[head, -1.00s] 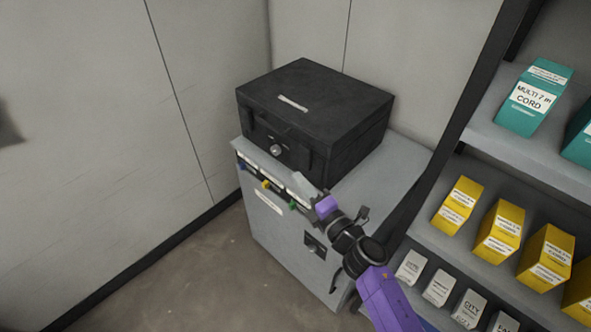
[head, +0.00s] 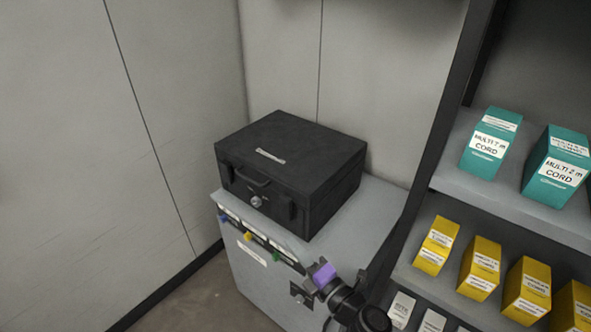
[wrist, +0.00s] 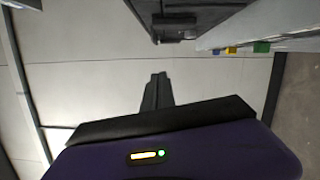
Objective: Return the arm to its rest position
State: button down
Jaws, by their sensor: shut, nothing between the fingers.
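My arm shows at the lower middle of the head view, with a purple part (head: 324,273) and black joints in front of the cabinet's right side. In the wrist view my gripper (wrist: 158,78) is shut, its dark fingers together with nothing between them. The fingers point toward a pale wall panel and touch nothing that I can see. In the head view the fingers are too small to make out clearly.
A black case (head: 290,175) with a round lock sits on a grey cabinet (head: 262,288) with coloured tabs along its front edge. A shelf rack (head: 448,196) at the right holds teal, yellow and grey boxes. Open floor (head: 195,305) lies left of the cabinet.

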notch_tip(320, 180, up, 7)
jog(key=d+m+t+h, duration=0.1)
jog(key=d+m+t, duration=0.2)
jog(key=m, duration=0.3)
jog(key=s+d+r+m+t+h, duration=0.3)
jog(key=s+d+m+h, duration=0.15)
jog(key=s+m, duration=0.45)
jog(key=s+d+f+m+g+h+b, duration=0.1)
jog(key=s+d+m, duration=0.3)
jog(key=s, duration=0.8)
jog(key=s+d+f+m+g+h, duration=0.1)
jog(key=s+d+m+g+h, duration=0.2)
jog(key=s, duration=0.9)
jog(key=s+d+f+m+g+h+b, duration=0.1)
jog(key=s+d+m, duration=0.4)
jog(key=s, duration=0.6)
jog(key=shift+s+d+f+m+g+h+b, duration=0.2)
jog(key=shift+s+d+m+g+h+b, duration=0.1)
jog(key=shift+s+d+m+g+h, duration=0.15)
